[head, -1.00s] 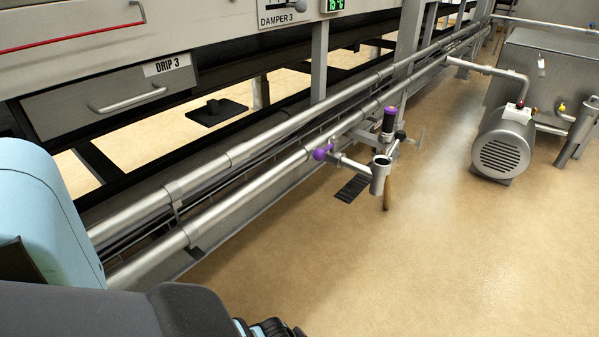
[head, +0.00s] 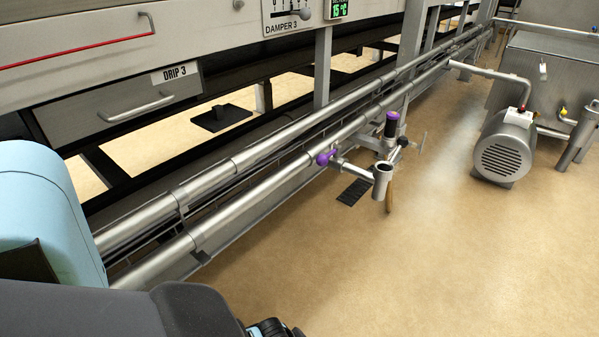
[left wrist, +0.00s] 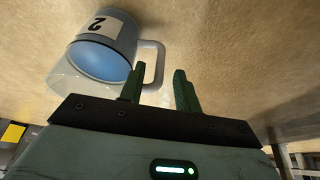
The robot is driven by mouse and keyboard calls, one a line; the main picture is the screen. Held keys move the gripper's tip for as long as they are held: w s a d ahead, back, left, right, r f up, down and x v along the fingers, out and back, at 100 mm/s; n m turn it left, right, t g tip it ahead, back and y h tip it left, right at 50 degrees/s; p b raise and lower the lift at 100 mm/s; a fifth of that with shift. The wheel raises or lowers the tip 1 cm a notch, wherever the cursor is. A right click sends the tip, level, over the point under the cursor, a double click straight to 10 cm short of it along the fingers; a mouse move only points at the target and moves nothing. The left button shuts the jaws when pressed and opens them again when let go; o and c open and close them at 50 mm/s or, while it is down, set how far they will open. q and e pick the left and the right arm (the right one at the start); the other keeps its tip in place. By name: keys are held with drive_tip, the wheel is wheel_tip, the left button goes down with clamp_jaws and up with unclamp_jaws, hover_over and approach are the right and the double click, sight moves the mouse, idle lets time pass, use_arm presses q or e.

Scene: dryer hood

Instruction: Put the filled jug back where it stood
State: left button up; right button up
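A translucent grey jug (left wrist: 112,40) with blue contents and a white label "2" shows at upper left in the left wrist view. The label appears upside down there. Its handle (left wrist: 158,62) points toward my left gripper (left wrist: 160,78). The two green fingers are apart, with a gap wider than the handle bar. The handle's outer bar appears in the gap, nearer the left finger; I cannot tell whether it touches. The jug does not show in the head view. My left gripper is hidden there, and my right gripper is not in view.
Two steel pipes (head: 200,231) run along the machine's foot. A purple-handled valve (head: 325,158) and an open pipe end (head: 381,173) stick out over the floor. The DRIP 3 drawer (head: 115,105) is shut. A motor (head: 504,150) stands at right. The floor (head: 440,260) in front is clear.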

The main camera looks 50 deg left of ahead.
use_arm(q)
drive_tip(key=p+v, duration=0.4)
drive_tip(key=v, duration=0.5)
drive_tip(key=shift+p, duration=0.4)
